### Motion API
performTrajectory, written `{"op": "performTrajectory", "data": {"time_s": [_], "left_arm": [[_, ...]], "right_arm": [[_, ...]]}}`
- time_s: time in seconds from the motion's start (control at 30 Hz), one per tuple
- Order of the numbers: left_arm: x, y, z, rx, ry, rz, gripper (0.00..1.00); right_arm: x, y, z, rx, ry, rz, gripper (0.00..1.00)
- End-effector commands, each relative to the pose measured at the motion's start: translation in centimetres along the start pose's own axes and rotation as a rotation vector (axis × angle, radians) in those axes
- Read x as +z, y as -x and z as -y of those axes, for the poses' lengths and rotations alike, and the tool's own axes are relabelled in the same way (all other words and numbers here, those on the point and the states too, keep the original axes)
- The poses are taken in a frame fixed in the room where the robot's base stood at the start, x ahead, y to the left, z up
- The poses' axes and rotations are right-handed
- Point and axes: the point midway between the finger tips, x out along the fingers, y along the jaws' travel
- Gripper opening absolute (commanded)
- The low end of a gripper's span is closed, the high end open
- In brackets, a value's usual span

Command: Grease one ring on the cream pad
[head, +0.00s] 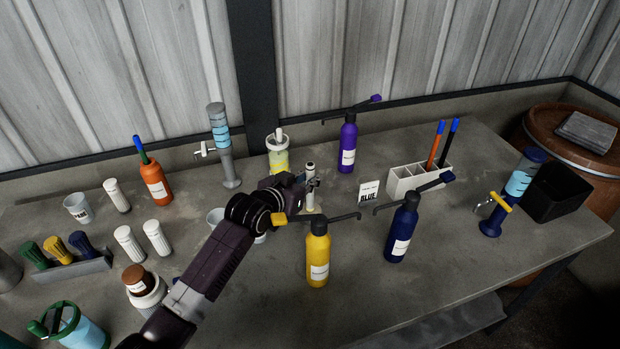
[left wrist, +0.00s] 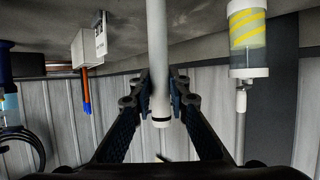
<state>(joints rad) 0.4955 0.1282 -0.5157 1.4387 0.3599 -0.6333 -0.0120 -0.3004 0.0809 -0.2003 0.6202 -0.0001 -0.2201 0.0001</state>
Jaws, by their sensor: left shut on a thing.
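My left gripper (head: 308,183) is shut on a slim pale upright tube (head: 310,170) over the middle of the table. In the left wrist view the tube (left wrist: 159,100) stands between the fingers of my left gripper (left wrist: 160,105), with a black band near one end. The gripper and arm hide part of the tube and the tabletop around it. No cream pad or grease ring can be made out clearly. My right gripper is not in view.
A yellow pump bottle (head: 318,258) stands close in front of the gripper, and a blue one (head: 402,232) to its right. A yellow-striped container (head: 278,157) stands just behind, with a purple bottle (head: 347,148) right of it. The front right table is clear.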

Motion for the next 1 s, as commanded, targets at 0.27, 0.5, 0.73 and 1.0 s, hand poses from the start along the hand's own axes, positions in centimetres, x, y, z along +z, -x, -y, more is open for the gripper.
{"op": "performTrajectory", "data": {"time_s": [0.27,0.5,0.73,1.0], "left_arm": [[-1.6,0.8,0.0,0.000,0.001,0.008,0.00],[-4.1,1.7,0.0,0.000,0.000,0.004,0.00],[-6.3,2.6,0.0,0.000,0.000,0.003,0.00],[-8.0,3.3,0.0,0.000,0.000,0.003,0.00]], "right_arm": [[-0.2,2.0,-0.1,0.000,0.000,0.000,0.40],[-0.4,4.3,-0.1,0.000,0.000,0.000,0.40],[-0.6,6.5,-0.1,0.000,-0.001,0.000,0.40],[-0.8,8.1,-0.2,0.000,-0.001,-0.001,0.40]]}}
